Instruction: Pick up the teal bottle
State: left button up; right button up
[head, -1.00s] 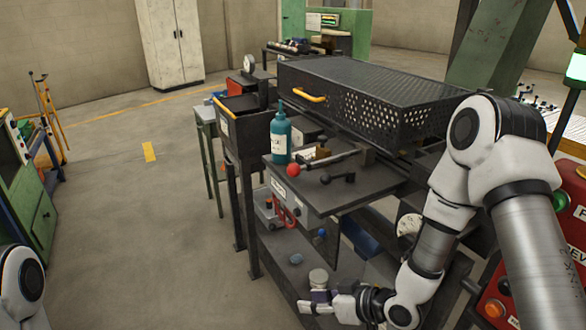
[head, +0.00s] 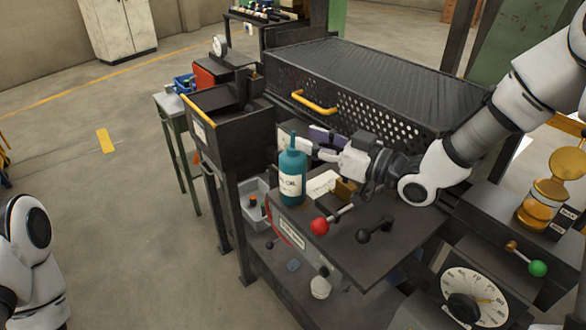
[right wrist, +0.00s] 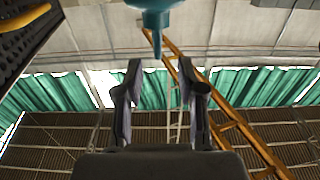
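The teal bottle (head: 291,178) stands upright on the left part of the dark metal shelf (head: 345,258), with a white label and a thin nozzle. My right gripper (head: 312,147) is just behind and right of the bottle's upper part, partly hidden by it. In the right wrist view the two fingers (right wrist: 157,88) are spread apart with nothing between them. The bottle (right wrist: 155,8) shows there at the top edge, nozzle pointing down in the picture, beyond the fingertips. Contact cannot be told. Part of my left arm shows at lower left in the head view; its gripper is out of view.
A lever with a red knob (head: 320,226) and a black lever (head: 376,231) stand at the shelf's front. The perforated black cover (head: 370,90) with its yellow handle (head: 314,103) rises behind. A dark box (head: 229,115) stands left of the bottle.

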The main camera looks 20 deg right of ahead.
aim_at(294, 133)
jog(key=p+x, duration=0.1)
jog(key=x, duration=0.1)
jog(key=p+x, duration=0.1)
jog(key=x, duration=0.2)
jog(key=shift+w+d+f, duration=0.2)
jog(key=shift+w+f, duration=0.05)
jog(key=shift+w+a+f, duration=0.1)
jog(key=shift+w, duration=0.15)
jog(key=shift+s, duration=0.2)
jog(key=shift+s+r, duration=0.3)
jog(key=shift+s, duration=0.05)
jog(key=shift+c, duration=1)
jog(key=shift+s+r, duration=0.1)
jog(key=shift+s, duration=0.05)
grip_shut()
jog(key=shift+w, duration=0.2)
